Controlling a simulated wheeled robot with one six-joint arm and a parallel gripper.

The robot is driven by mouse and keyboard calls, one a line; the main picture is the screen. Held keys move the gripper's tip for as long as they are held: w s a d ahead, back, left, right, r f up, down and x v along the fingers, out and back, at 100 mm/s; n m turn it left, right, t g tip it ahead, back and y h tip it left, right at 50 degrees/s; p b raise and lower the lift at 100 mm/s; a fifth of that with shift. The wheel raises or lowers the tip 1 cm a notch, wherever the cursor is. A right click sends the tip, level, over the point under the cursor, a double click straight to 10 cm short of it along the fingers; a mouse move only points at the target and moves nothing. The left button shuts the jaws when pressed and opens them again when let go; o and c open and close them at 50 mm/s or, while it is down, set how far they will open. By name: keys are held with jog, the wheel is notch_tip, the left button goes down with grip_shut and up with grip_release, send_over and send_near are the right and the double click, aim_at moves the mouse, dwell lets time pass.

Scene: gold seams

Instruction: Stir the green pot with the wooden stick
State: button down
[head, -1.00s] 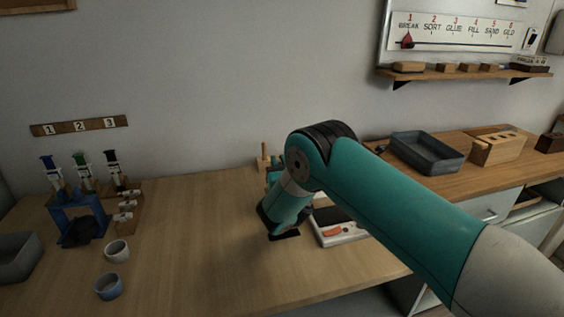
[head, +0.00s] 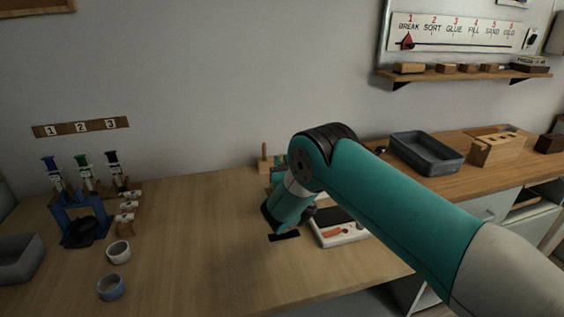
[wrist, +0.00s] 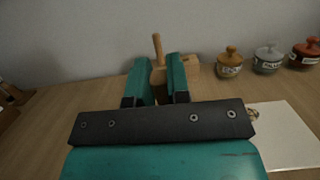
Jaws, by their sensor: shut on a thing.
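The wooden stick (wrist: 157,46) stands upright between the teal fingers of my gripper (wrist: 158,80) in the wrist view. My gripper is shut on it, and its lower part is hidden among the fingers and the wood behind. In the head view the stick's top (head: 264,152) shows just left of my wrist, while my fingertips are mostly hidden by the arm. I cannot make out a green pot. Lidded pots stand to the right in the wrist view: an ochre one (wrist: 229,63), a grey-blue one (wrist: 267,60) and a red one (wrist: 306,53).
A wooden block (wrist: 192,66) stands just behind the fingers. A white-edged scale-like box (head: 342,234) lies right of my gripper. The middle of the table is clear.

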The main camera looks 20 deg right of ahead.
jog(key=shift+s+a+f+b, duration=0.15)
jog(key=shift+a+f+b, duration=0.1)
jog(key=shift+b, duration=0.1)
jog(key=shift+s+d+r, duration=0.1)
jog(key=shift+s, duration=0.15)
jog(key=shift+r, duration=0.15)
jog(key=shift+s+r+p, duration=0.25)
jog(key=shift+r+p, duration=0.4)
jog(key=shift+r, duration=0.45)
jog(key=shift+s+r+p, duration=0.2)
jog(key=shift+r+p, duration=0.45)
jog(key=shift+r, duration=0.4)
notch_tip(320, 180, up, 5)
jog(key=p, duration=0.4)
jog(key=shift+d+r, duration=0.1)
